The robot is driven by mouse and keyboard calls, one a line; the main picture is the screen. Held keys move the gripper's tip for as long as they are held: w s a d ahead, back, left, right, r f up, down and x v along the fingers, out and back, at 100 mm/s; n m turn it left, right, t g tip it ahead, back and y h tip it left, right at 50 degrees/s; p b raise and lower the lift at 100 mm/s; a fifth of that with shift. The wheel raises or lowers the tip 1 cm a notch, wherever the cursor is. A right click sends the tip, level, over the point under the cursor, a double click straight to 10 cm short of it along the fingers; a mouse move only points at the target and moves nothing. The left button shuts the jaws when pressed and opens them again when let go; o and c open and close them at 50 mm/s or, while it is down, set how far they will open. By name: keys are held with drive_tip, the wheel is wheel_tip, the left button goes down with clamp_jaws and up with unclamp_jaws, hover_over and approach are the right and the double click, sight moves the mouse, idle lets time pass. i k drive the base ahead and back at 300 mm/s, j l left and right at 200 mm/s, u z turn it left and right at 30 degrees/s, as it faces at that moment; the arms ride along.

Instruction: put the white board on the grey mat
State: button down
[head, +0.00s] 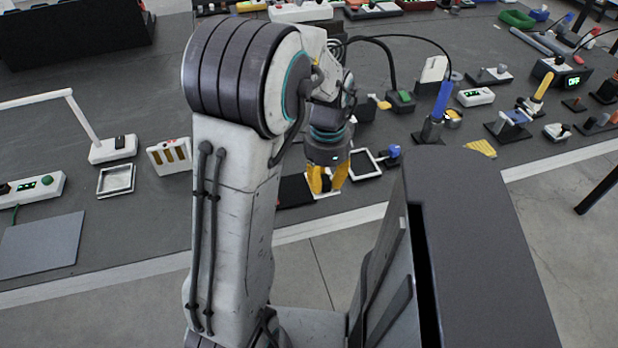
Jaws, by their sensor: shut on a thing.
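The grey mat (40,246) lies flat and bare at the left front of the dark table. My gripper (328,186), with yellow fingers pointing down, is near the table's front edge, well to the right of the mat. It is shut on what looks like the white board (324,195), of which only a pale strip shows at the fingertips. The fingers and my arm hide much of it. I cannot tell whether it still touches the table.
A black flat piece (294,190) lies left of my gripper, and a white-rimmed frame (366,164) lies right of it. A white lamp (113,148), a small white tray (116,180) and a white block with yellow bars (170,156) stand between mat and gripper.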

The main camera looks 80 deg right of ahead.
sight(49, 242)
drive_tip(key=i+j+u, duration=0.25)
drive_tip(key=i, duration=0.15)
drive_tip(key=i+j+u, duration=0.25)
drive_tip(key=i, duration=0.2)
drive_tip(key=i+u, duration=0.2)
drive_tip(key=i, duration=0.2)
